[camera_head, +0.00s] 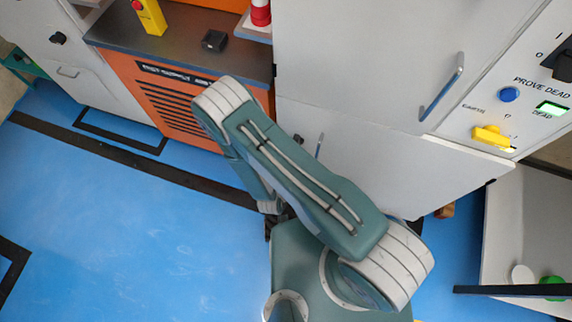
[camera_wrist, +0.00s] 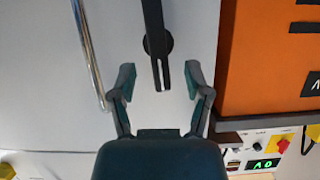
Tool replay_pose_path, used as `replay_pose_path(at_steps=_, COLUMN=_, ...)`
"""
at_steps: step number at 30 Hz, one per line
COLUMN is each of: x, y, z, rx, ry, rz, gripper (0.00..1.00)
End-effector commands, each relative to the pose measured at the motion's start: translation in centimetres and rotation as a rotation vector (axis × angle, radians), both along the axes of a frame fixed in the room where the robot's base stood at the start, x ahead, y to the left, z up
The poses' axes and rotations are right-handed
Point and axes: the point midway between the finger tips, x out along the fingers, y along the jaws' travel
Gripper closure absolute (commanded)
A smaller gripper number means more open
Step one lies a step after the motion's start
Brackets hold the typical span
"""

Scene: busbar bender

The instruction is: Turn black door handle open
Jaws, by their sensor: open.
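The black door handle (camera_wrist: 154,30) is a long lever on a round base, fixed to a pale grey door (camera_wrist: 185,20). In the wrist view it hangs from the top edge, and its slotted end lies between my fingertips in the picture. My gripper (camera_wrist: 160,81) is open, with one finger on each side of the handle and a visible gap on both sides. I cannot tell how deep the fingers reach along the handle. In the head view only a small dark part of the handle (camera_head: 297,139) shows beside my arm, and my gripper's fingers are hidden.
A silver bar handle (camera_wrist: 88,50) is close to my gripper's left finger in the wrist view. An orange cabinet (camera_wrist: 262,60) stands to the right there. In the head view, a control panel (camera_head: 520,100) is at the right, and open blue floor (camera_head: 130,220) lies left.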

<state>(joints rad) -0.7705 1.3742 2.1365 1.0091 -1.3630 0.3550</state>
Motion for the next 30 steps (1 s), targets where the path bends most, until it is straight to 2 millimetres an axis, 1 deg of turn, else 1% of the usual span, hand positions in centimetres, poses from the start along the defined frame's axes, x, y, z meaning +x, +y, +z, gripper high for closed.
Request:
replay_pose_path(at_steps=1, x=-0.8, y=0.5, z=0.4, rx=-0.001, ry=0.0, rz=0.006, gripper=0.37)
replay_pose_path(at_steps=6, x=-3.1, y=1.3, z=1.4, rx=-0.001, ry=0.0, rz=0.006, gripper=0.37)
replay_pose_path(at_steps=12, x=-4.7, y=1.9, z=2.1, rx=0.0, ry=-0.001, rz=0.003, gripper=0.37)
replay_pose_path(at_steps=16, x=-5.1, y=1.9, z=2.2, rx=0.001, ry=-0.001, rz=0.001, gripper=0.37)
replay_pose_path(at_steps=25, x=-5.0, y=2.0, z=2.2, rx=0.0, ry=-0.003, rz=0.0, gripper=0.37)
replay_pose_path(at_steps=28, x=-4.6, y=2.6, z=1.9, rx=-0.003, ry=-0.016, rz=0.006, gripper=0.37)
replay_pose_path(at_steps=30, x=-4.0, y=3.4, z=1.6, rx=-0.008, ry=-0.032, rz=0.013, gripper=0.37)
